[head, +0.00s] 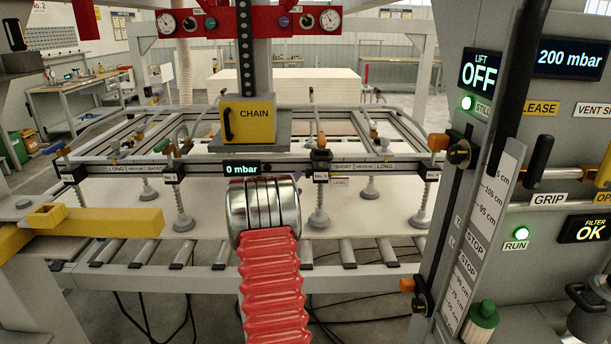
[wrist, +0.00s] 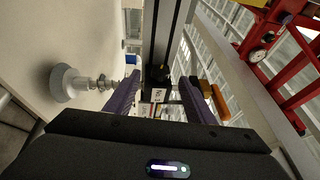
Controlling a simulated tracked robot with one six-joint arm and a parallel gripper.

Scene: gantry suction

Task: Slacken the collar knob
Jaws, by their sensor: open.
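In the wrist view my gripper (wrist: 161,82) is open, its two purple fingers apart. A small dark, knob-like part (wrist: 158,72) shows between the fingertips, by a dark rail (wrist: 161,35); I cannot tell for certain that it is the collar knob, nor whether a finger touches it. A white label (wrist: 158,96) shows between the fingers, its number hard to read.
A suction cup (wrist: 70,82) stands left of the fingers on a pale sheet (wrist: 40,30). An orange part (wrist: 214,99) lies close beside the right finger. A yellow CHAIN box (head: 247,121) hangs above the crossbar. A control column (head: 480,200) stands on the right.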

